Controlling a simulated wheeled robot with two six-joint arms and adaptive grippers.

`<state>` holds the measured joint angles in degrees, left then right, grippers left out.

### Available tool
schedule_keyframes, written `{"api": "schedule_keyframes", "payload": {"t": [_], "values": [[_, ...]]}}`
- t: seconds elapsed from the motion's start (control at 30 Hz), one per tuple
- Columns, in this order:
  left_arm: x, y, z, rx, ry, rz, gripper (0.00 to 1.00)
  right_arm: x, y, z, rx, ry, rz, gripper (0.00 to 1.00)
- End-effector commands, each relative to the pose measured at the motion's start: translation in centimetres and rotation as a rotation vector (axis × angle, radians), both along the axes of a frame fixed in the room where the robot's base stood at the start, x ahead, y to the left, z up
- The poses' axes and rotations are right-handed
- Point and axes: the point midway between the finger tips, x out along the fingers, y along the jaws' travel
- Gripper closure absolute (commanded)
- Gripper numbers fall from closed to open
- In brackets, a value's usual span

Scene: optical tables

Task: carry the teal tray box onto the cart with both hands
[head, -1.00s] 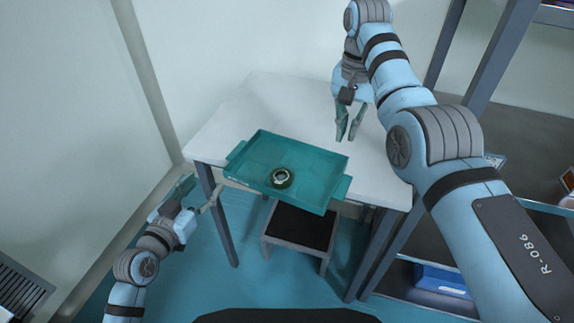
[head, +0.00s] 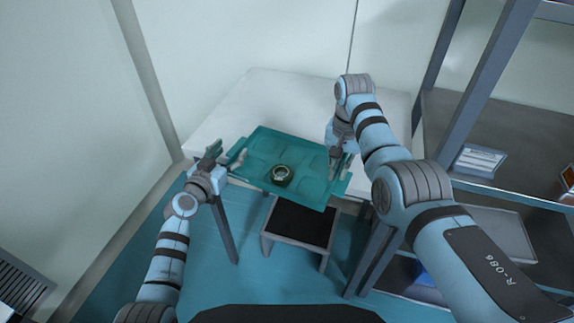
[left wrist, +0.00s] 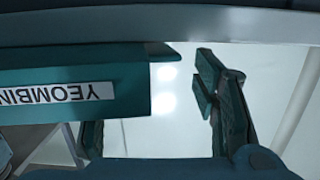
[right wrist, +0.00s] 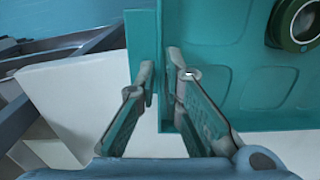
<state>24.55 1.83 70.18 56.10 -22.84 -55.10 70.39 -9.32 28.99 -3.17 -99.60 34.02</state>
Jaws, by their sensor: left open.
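The teal tray box (head: 262,150) sits at the near edge of the white table, its near side jutting past the edge. My left gripper (head: 226,155) is open at the tray's left end. In the left wrist view, the tray's labelled wall (left wrist: 60,60) covers part of one finger; the other finger is clear of the tray. My right gripper (head: 342,162) is at the right end. In the right wrist view, its fingertips (right wrist: 160,75) are close together, one on each side of the tray's end wall. I cannot tell whether they clamp it.
A round dark green part with a pale ring (head: 281,174) lies in the tray. The white table (head: 270,95) is clear behind the tray. A low grey stand with a black top (head: 300,224) is below the tray. A metal shelf (head: 520,140) stands at right.

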Motion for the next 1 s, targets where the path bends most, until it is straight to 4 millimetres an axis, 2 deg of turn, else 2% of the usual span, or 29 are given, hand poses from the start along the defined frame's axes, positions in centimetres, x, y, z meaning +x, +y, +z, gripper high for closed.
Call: {"api": "schedule_keyframes", "payload": {"t": [0.37, 0.4, 0.7, 0.87, 1.0], "values": [[0.5, -0.2, -0.1, 0.0, 0.0, 0.0, 0.47, 0.0, 0.0, -0.6, 0.0, 0.0, 0.0, 0.93], [0.5, -0.2, -0.1, -0.001, 0.0, 0.0, 0.53, 0.0, 0.0, -0.6, 0.0, 0.0, 0.0, 1.0], [0.5, -0.2, -0.1, -0.001, 0.0, 0.0, 1.0, 0.0, 0.0, -0.6, 0.0, 0.0, 0.0, 1.0], [0.5, -0.2, 0.1, -0.001, 0.0, 0.001, 1.0, 0.0, 0.0, -0.3, 0.0, 0.0, 0.0, 1.0], [0.5, -0.2, 1.7, -0.001, -0.001, 0.001, 1.0, 0.0, 0.0, 1.2, 0.0, 0.0, 0.0, 1.0]]}}
